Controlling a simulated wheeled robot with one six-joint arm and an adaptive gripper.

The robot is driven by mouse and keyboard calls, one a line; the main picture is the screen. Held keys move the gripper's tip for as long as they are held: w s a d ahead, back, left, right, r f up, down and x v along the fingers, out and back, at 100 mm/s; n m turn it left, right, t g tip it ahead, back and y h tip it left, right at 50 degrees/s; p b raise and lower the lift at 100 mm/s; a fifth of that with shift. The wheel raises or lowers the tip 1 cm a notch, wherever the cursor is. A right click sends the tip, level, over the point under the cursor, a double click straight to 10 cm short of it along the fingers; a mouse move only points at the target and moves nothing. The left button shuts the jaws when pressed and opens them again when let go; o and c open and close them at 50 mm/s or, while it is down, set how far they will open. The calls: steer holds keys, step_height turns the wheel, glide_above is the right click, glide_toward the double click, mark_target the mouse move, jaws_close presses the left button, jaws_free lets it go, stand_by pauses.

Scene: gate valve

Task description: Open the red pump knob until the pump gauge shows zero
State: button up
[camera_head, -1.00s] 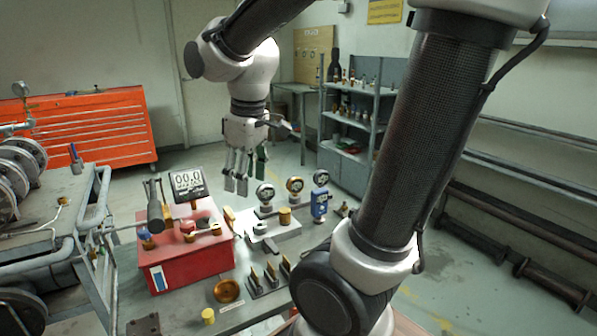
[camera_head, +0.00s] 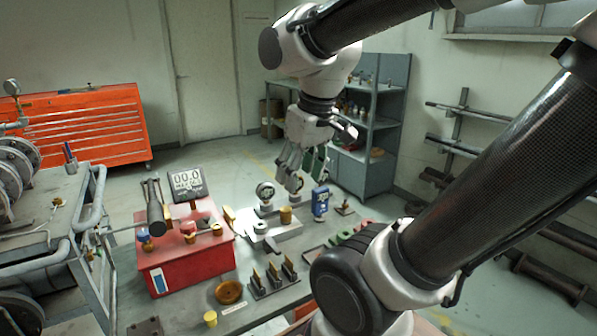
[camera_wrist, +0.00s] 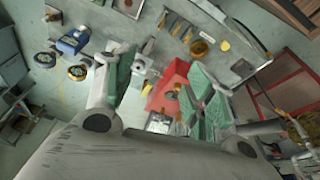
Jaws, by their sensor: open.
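The red pump box (camera_head: 190,265) stands on the workbench, left of centre in the head view. A small red knob (camera_head: 188,226) is on its top, beside brass fittings. The knob is too small to identify surely there.
A dial gauge (camera_head: 265,191) and a blue device (camera_head: 320,202) stand on the bench right of the pump. Several upright tools (camera_head: 270,278) and a brass dish (camera_head: 228,291) are in front.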

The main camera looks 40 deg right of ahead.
steer(key=n+g, duration=0.3)
steer(key=n, duration=0.4)
glide_above(187, 224)
step_height(187, 224, down, 4)
steer(key=r, duration=0.1)
step_height(187, 224, down, 12)
steer(key=shift+f, duration=0.1)
steer(key=c, duration=1)
